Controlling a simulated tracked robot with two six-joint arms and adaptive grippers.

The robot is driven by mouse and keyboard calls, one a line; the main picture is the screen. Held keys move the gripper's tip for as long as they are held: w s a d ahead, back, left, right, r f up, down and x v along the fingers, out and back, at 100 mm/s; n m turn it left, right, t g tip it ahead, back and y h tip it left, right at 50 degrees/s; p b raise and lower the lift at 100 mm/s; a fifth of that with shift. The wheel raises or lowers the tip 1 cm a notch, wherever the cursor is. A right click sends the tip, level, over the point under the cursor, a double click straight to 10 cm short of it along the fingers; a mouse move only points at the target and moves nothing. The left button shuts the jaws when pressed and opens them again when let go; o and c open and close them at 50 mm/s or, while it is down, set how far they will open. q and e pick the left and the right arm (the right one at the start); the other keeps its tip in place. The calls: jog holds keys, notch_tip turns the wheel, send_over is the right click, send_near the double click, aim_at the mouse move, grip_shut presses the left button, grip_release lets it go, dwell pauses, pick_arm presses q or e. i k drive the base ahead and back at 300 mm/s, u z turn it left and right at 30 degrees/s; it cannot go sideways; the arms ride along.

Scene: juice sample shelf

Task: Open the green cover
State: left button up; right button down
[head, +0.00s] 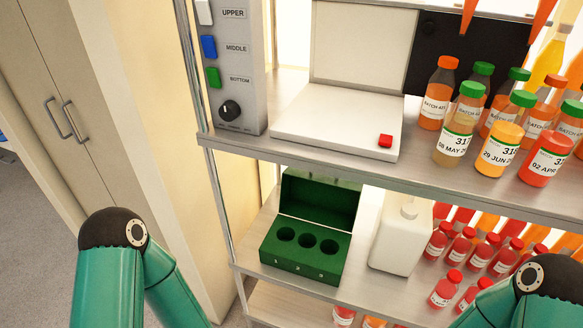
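A dark green box (306,268) stands on the lower shelf, with three round holes in a row on its top, marked 1, 2 and 3. Its green cover (318,201) stands up at the back of the box, so the holes are uncovered. The cover's top edge lies close under the upper shelf. Neither of my grippers is in view. Only links of my two green arms show at the bottom left and bottom right, apart from the box.
A white bottle (401,238) stands right of the box, with several small red bottles (463,245) beyond. Above, the upper shelf (345,170) overhangs with a white device (341,124), a grey switch panel (235,75) and several labelled juice bottles (499,146).

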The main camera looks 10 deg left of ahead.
aim_at(333, 202)
jog(key=k, duration=0.85)
jog(key=z, duration=0.5)
jog(key=i, duration=0.5)
jog(key=z, duration=0.05)
